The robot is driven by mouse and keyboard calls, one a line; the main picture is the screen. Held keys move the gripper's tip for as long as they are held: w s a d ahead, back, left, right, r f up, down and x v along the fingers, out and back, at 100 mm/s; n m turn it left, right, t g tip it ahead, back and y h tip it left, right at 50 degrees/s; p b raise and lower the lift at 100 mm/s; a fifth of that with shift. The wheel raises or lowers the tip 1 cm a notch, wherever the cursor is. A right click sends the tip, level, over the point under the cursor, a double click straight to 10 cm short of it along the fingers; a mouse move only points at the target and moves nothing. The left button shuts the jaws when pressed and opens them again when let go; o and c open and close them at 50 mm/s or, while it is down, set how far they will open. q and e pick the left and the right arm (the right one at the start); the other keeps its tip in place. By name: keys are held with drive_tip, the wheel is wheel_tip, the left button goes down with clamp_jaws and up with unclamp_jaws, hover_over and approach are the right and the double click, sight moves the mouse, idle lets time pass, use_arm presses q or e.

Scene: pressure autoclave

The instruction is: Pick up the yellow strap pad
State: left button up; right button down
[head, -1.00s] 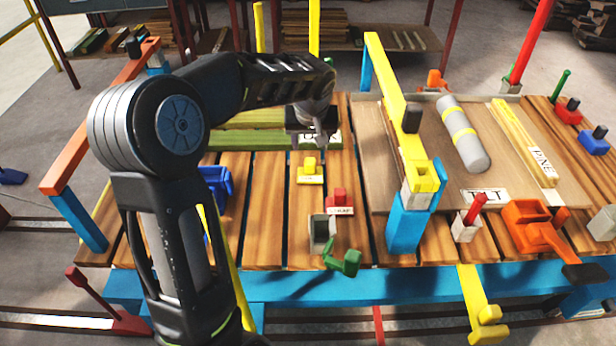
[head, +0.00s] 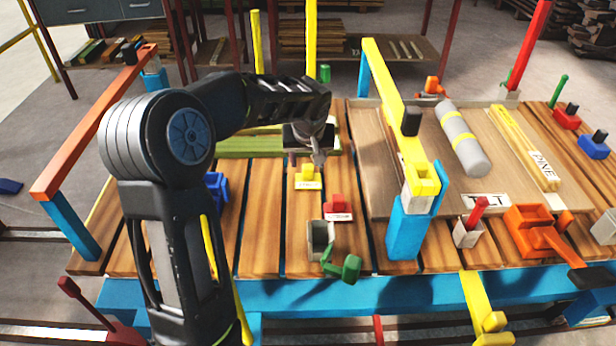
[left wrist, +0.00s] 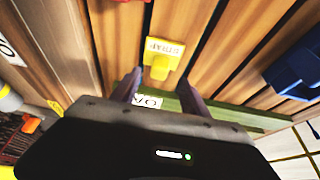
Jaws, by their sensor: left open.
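The yellow strap pad (head: 308,178) is a small yellow block with a knob and a white label. It sits on the wooden slats in the middle of the bench. In the left wrist view the yellow pad (left wrist: 160,56) lies just beyond the fingertips, near the top centre. My left gripper (head: 318,158) is above and slightly behind the pad, apart from it. In the left wrist view its two fingers (left wrist: 159,88) are spread with nothing between them but the slats and a label below. My right gripper is not in view.
A red labelled pad (head: 339,208) sits close in front of the yellow one. A grey and green clamp (head: 322,245) stands nearer the front edge. A blue holder (head: 216,190) is to the left. A yellow rail (head: 393,100) on blue posts rises to the right.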

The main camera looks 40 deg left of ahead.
sight(308, 168)
use_arm(q)
drive_tip(key=shift+f, duration=0.1)
drive_tip(key=x, duration=0.5)
drive_tip(key=shift+c, duration=0.4)
clamp_jaws()
idle(0.6)
